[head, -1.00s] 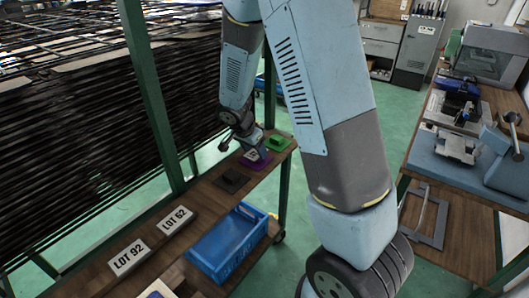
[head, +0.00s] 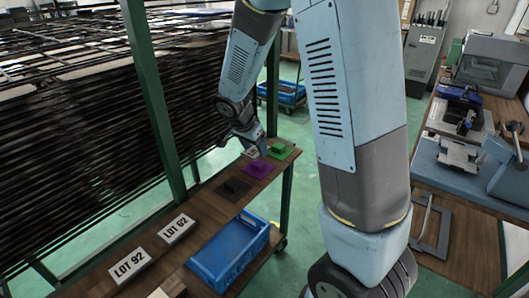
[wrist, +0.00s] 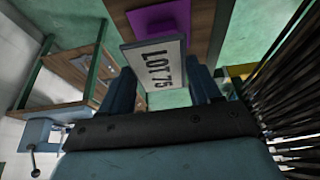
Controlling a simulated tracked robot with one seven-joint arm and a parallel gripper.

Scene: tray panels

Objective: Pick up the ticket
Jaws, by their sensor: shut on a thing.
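The ticket (wrist: 158,62) is a pale plate with a dark rim, printed LOT 75. In the wrist view it sits between the two fingers of my gripper (wrist: 163,80), which is shut on it. In the head view the ticket (head: 250,152) shows small at my gripper (head: 257,146), a little above the purple holder (head: 257,169). The purple holder (wrist: 155,19) lies beyond the ticket in the wrist view, with a visible gap. The fingertips are small and partly hidden in the head view.
A green holder (head: 281,151) and a black holder (head: 234,188) flank the purple one on the wooden bench. LOT 62 (head: 176,229) and LOT 92 (head: 129,265) plates and a blue bin (head: 231,252) lie nearer. A dark rack (head: 70,150) stands close on the left.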

